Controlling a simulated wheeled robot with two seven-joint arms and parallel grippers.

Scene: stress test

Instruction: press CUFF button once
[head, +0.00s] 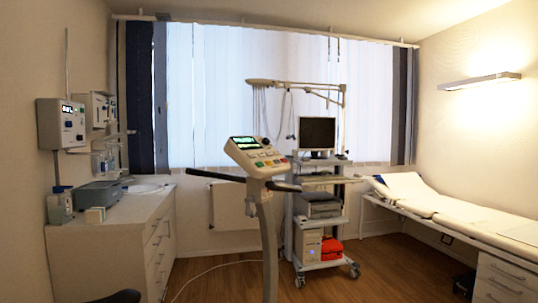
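A grey-white console (256,157) stands on a slanted post in the middle of the head view. It has a lit green screen (244,142) and rows of small coloured buttons (265,163) below it. The button labels are too small to read, so I cannot tell which one, if any, is CUFF. A wall-mounted box (62,124) at the left also has a small display and knobs or buttons, with labels too small to read. Neither of my grippers shows in the head view, and nothing is seen touching the console.
Dark handlebars (214,175) stick out on both sides below the console. A white cabinet (112,245) stands at left, a wheeled cart (318,267) with a monitor (317,133) behind, and an examination couch (465,212) at right. The wooden floor (395,270) between cart and couch is clear.

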